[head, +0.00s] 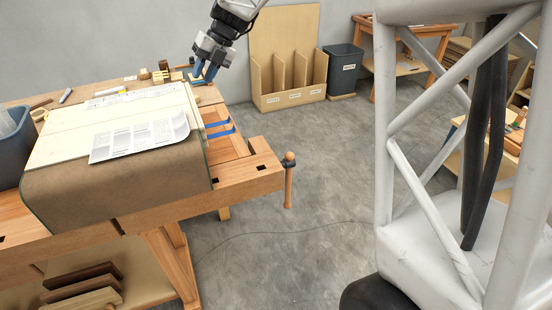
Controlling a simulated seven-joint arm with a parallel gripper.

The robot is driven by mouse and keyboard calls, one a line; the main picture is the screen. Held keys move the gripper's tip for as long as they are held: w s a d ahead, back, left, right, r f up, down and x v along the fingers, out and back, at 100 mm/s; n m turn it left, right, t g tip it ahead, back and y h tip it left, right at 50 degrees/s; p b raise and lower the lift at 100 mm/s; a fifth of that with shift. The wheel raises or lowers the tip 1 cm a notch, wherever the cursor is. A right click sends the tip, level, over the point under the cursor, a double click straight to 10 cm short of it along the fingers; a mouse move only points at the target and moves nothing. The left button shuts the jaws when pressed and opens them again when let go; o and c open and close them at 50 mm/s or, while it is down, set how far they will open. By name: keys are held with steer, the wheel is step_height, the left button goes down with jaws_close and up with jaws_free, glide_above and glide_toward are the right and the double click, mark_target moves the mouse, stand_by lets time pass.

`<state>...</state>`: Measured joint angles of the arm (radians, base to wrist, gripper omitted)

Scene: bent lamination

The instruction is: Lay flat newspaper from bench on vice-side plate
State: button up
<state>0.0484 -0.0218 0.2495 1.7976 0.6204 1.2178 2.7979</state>
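A printed newspaper sheet (140,136) lies on the cream surface on the bench (245,178), its near edge overlapping a brown sheet. A second printed sheet (132,97) lies flat farther back. The brown sheet (120,185) curves down over the bench's front edge. The vice handle (288,180) hangs at the bench's right front corner. I cannot tell which surface is the vice-side plate. My gripper (202,78) is over the far right part of the bench, behind and right of both sheets. Its blue fingers look apart, with no paper seen between them.
Blue strips (221,134) lie on the bench right of the cream surface. A grey-blue tub (12,150) stands at the left. Small wooden blocks (160,75) and tools lie along the back. A slotted wooden rack (288,80) and dark bin (344,72) stand beyond.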

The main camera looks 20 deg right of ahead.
steer(key=s+d+f+n+t+h, duration=0.1)
steer(key=s+d+f+n+h, duration=0.1)
steer(key=s+n, duration=0.9)
steer(key=s+d+f+n+h, duration=0.2)
steer(key=s+n, duration=1)
steer(key=s, duration=0.4)
steer(key=s+d+f+n+t+h, duration=0.1)
steer(key=s+d+f+n+h, duration=0.1)
steer(key=s+n, duration=1)
steer(key=shift+s+d+t+h, duration=0.3)
steer(key=shift+s+d+h, duration=0.1)
steer(key=shift+s, duration=0.25)
steer(key=shift+f, duration=0.1)
